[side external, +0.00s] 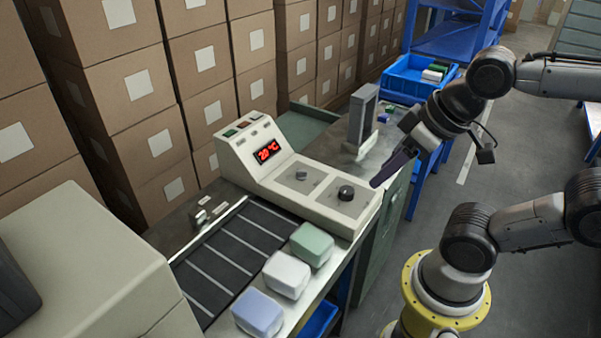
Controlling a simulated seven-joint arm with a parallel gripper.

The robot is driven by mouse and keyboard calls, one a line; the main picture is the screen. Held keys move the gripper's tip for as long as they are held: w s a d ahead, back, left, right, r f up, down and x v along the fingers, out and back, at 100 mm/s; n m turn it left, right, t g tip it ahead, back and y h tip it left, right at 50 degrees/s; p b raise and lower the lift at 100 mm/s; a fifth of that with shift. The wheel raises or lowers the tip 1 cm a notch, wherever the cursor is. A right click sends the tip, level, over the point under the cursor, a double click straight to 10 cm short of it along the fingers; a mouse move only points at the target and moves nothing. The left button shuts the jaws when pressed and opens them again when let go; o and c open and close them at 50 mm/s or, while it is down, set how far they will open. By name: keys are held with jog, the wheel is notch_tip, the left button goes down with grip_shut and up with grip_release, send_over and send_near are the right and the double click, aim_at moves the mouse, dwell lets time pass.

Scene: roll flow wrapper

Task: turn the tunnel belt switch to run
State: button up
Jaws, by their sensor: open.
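The white control panel (310,190) stands on the bench past the end of the dark belt, with a red display (268,150) reading about 20 °C. Two dark round controls sit on its sloped top: a smaller one (301,175) on the left and a larger black one (346,192) on the right. I cannot tell which is the tunnel belt switch, and their labels are too small to read. My gripper (385,178) is just right of the panel's right end, near the larger control and apart from it. It is open, seen from the side, with nothing visible between the fingers.
The slatted belt (228,258) runs at left. Green (311,244), white (287,274) and blue (258,312) blocks sit along the bench edge. A grey upright post (362,118) stands behind the panel. A blue bin (405,78) is behind my gripper. Stacked cartons (130,80) line the back.

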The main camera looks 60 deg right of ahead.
jog(key=shift+c, duration=0.3)
jog(key=w+r+n, duration=0.5)
jog(key=w+r, duration=0.1)
jog(key=n+g, duration=0.1)
jog(key=g, duration=0.5)
send_over(302, 170)
notch_tip(302, 170, down, 14)
jog(key=r, duration=0.1)
notch_tip(302, 170, down, 13)
jog(key=shift+a+f, duration=0.1)
jog(key=shift+f, duration=0.05)
jog(key=shift+c, duration=0.2)
grip_shut()
